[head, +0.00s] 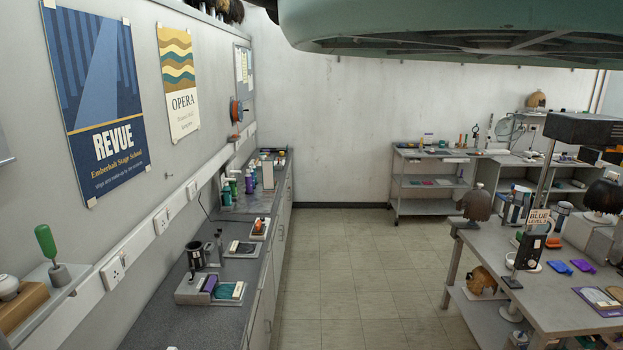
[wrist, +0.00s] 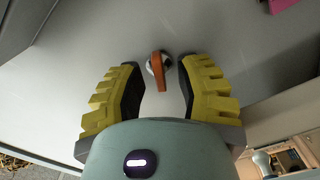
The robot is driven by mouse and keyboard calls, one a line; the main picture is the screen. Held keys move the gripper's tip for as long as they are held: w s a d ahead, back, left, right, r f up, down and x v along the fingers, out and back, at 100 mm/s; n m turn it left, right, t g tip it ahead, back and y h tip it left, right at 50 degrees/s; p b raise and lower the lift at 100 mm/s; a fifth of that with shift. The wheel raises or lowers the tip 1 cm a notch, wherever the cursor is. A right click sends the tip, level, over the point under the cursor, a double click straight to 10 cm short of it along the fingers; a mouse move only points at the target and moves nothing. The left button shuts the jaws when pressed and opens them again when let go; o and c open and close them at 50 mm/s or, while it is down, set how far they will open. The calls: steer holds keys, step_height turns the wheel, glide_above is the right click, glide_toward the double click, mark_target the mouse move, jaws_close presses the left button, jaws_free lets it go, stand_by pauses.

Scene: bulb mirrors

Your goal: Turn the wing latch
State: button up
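In the wrist view, an orange-brown bar on a round silver and dark base, which looks like the wing latch (wrist: 160,72), stands on a plain grey panel (wrist: 225,40). The bar runs nearly up and down in the picture. My gripper (wrist: 157,66), with yellow-green ribbed fingers and dark pads, is open. The latch shows in the gap between its fingertips, with space on both sides. I cannot tell how far it is in depth from the fingertips, and I see no contact. My gripper is not in the head view, and I cannot pick out this latch there.
In the wrist view, a pink thing (wrist: 283,5) is at the top right edge. In the head view, a long counter (head: 150,325) with make-up items runs along the left wall. A table (head: 570,313) stands at right. The tiled floor (head: 345,265) between them is clear.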

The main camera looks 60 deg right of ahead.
steer(key=shift+d, duration=0.1)
steer(key=shift+b+v, duration=0.55)
steer(key=shift+v, duration=0.45)
steer(key=n+b, duration=0.7)
steer(key=n, duration=0.2)
